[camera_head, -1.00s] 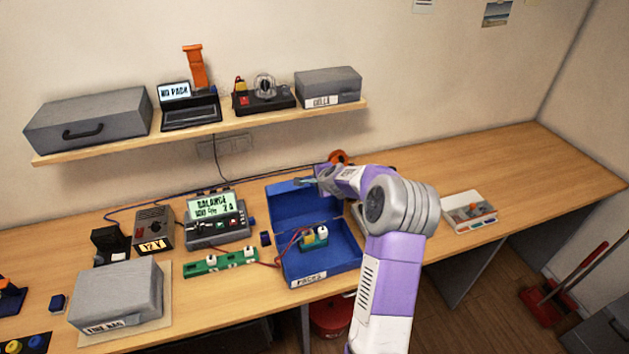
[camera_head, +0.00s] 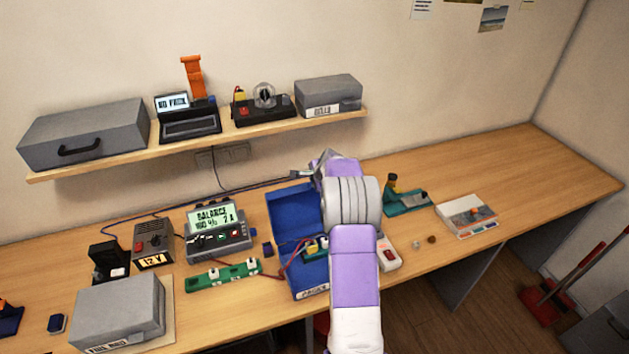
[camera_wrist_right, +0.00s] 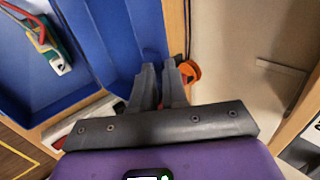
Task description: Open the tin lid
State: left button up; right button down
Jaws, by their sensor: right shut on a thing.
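The blue tin (camera_head: 310,292), labelled PACKS, sits on the bench with its blue lid (camera_head: 291,212) standing raised at the back. My right gripper (camera_head: 306,174) is at the lid's upper right edge, partly hidden by my arm. In the right wrist view my gripper's fingers (camera_wrist_right: 163,85) are close together on the edge of the blue lid (camera_wrist_right: 112,40). The tin's open inside (camera_wrist_right: 55,90) holds a green pack (camera_wrist_right: 57,55) with red wires. My arm covers the tin's right part in the head view. My left gripper is not in view.
A balance charger (camera_head: 217,232) and a green strip (camera_head: 222,276) stand left of the tin. A grey box (camera_head: 118,312) is at the front left. A shelf (camera_head: 200,147) hangs above. The bench's far right (camera_head: 530,170) is clear.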

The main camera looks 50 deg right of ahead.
jog(key=shift+a+f, duration=0.1)
jog(key=shift+f, duration=0.4)
jog(key=c, duration=1.4)
grip_release()
jog(key=shift+o, duration=0.7)
jog(key=shift+w, duration=0.15)
jog(key=shift+r, duration=0.1)
jog(key=shift+r, duration=0.15)
jog(key=v, duration=0.7)
